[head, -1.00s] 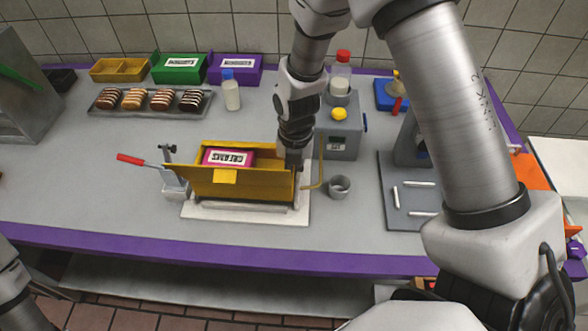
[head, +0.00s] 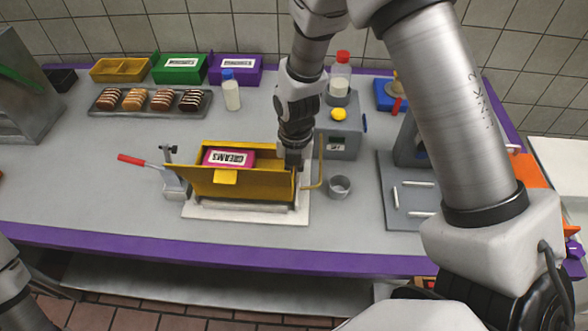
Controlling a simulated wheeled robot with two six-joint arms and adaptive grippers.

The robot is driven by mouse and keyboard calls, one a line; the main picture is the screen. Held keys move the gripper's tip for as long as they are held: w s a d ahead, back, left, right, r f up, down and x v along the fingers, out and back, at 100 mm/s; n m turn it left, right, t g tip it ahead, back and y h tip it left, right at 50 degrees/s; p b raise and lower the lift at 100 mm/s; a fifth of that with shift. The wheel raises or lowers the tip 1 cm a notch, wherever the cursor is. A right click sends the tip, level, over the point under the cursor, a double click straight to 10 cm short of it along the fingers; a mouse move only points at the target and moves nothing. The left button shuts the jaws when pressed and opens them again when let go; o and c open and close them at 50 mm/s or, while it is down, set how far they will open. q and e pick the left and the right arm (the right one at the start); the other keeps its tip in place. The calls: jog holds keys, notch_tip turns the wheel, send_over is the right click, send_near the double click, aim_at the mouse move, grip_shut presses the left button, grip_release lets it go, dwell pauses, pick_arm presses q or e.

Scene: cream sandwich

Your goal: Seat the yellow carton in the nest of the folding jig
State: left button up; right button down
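The yellow carton (head: 245,187) is open, with a pink label panel reading "CREAMS" (head: 229,158) showing at its back. It sits over the pale base plate of the folding jig (head: 240,214), which has a red-handled lever (head: 131,159) on its left. I cannot tell whether the carton is fully down in the nest. My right gripper (head: 293,163) is at the carton's right end, pointing down; its fingertips are small and partly hidden, so its opening is unclear. My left gripper is not in view; only part of my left arm shows at the lower left.
A grey tray of eclairs (head: 150,101), a small bottle (head: 231,90), and yellow, green (head: 180,69) and purple cartons stand at the back. A grey machine (head: 338,133) and a metal cup (head: 340,186) are right of the jig. The counter front is clear.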

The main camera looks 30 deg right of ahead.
jog(key=shift+f+b, duration=0.65)
jog(key=shift+f, duration=0.3)
jog(key=shift+r, duration=0.1)
jog(key=shift+r+p, duration=0.6)
jog(key=shift+p, duration=0.05)
dwell(1.2)
jog(key=shift+f+b, duration=0.3)
jog(key=shift+f, duration=0.45)
jog(key=c, duration=1.2)
grip_release()
jog(key=shift+r, duration=0.1)
jog(key=shift+c, duration=0.2)
